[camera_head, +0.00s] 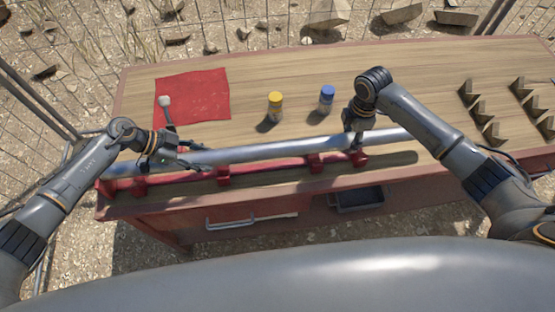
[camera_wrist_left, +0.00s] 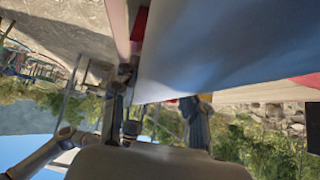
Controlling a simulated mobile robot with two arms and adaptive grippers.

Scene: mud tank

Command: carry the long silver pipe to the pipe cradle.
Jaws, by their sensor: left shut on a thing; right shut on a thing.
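The long silver pipe (camera_head: 270,152) lies nearly level along the table's front, its right end slightly further back. My left gripper (camera_head: 172,158) is shut on it near its left end. My right gripper (camera_head: 356,143) is shut on it towards its right end. A red rail with several upright blocks (camera_head: 222,176), which looks like the pipe cradle, runs just in front of and below the pipe. I cannot tell whether the pipe touches it. In the left wrist view the pipe (camera_wrist_left: 225,55) fills much of the picture, large and close.
The wooden table (camera_head: 300,75) also holds a red cloth (camera_head: 200,97) with a white-headed tool (camera_head: 166,102), a yellow-capped jar (camera_head: 275,105) and a blue-capped jar (camera_head: 326,98). Several brown V-shaped blocks (camera_head: 480,110) stand at the right. The table's back middle is clear.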

